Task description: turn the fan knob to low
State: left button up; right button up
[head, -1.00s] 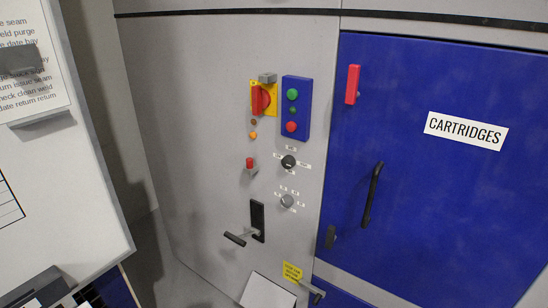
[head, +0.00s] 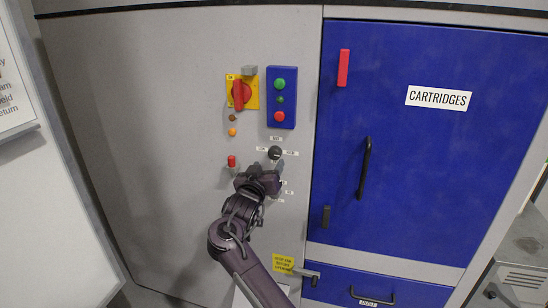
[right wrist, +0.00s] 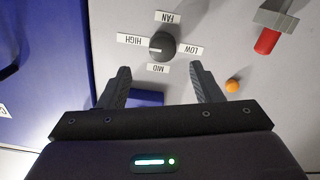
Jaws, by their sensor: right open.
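The fan knob (head: 275,152) is a round black knob on the grey panel, below the blue button box. In the right wrist view, which is upside down, the knob (right wrist: 162,46) sits among the labels FAN, HIGH, MID and LOW. A pale mark on it lies on the HIGH side. My right gripper (right wrist: 160,70) is open and empty, its two fingers spread in front of the panel, with the knob lined up between and beyond the tips. In the head view my right gripper (head: 268,172) is just below the knob and hides the lower dial. My left gripper is not in view.
Near the knob are a red button (head: 231,161), an orange lamp (head: 232,132), a red-and-yellow switch (head: 241,92) and the blue button box (head: 282,98). The blue cartridges door (head: 420,160) with a black handle (head: 365,167) is to the right.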

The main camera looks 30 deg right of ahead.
aim_at(274, 155)
jog(key=p+x, duration=0.1)
jog(key=x, duration=0.5)
jog(key=shift+w, duration=0.2)
jog(key=shift+w+d+p, duration=0.3)
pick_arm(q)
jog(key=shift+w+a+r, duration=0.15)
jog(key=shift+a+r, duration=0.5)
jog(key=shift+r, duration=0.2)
pick_arm(e)
jog(key=c, duration=1)
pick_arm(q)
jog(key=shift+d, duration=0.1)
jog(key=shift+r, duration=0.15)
